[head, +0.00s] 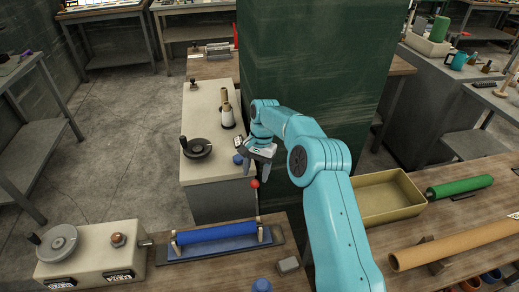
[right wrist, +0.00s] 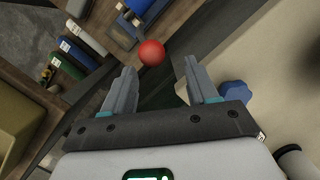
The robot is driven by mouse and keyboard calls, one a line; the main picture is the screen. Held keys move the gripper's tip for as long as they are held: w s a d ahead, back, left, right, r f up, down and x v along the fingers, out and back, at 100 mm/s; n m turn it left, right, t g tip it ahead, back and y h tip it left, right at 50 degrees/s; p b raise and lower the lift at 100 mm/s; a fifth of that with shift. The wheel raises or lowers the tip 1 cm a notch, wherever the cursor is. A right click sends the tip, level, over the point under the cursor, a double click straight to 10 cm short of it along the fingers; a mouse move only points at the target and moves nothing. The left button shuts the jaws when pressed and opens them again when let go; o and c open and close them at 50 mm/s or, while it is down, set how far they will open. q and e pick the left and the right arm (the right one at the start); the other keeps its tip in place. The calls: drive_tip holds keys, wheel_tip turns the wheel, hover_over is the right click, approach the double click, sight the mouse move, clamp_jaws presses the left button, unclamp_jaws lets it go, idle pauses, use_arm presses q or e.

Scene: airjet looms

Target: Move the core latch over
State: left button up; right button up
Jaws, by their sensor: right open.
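A red ball knob (head: 254,183) shows just below my right gripper, by the back of the blue roll's stand; I cannot tell for sure that it is the core latch's handle. A thin rod seems to run down from it. My right gripper (head: 256,178) is open and empty, pointing down over the knob. In the right wrist view the red knob (right wrist: 151,52) appears between and just beyond the two fingertips (right wrist: 160,66), with no clear contact. The blue roll (head: 216,233) lies in its dark cradle (head: 180,253). My left gripper is out of view.
A pale cabinet (head: 205,105) with a black handwheel (head: 197,148) and cones (head: 227,115) stands behind. A blue knob (head: 238,159) is close to my right gripper. A dark green pillar (head: 320,60) rises behind my arm. A yellow tray (head: 388,196) lies to the right.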

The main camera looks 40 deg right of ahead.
drive_tip(key=s+p+v, duration=0.1)
drive_tip(key=p+v, duration=0.2)
drive_tip(key=v, duration=0.9)
drive_tip(key=shift+w+r+p, duration=0.35)
drive_tip(key=shift+w+p, duration=0.05)
drive_tip(key=shift+s, duration=0.15)
drive_tip(key=shift+d, duration=0.1)
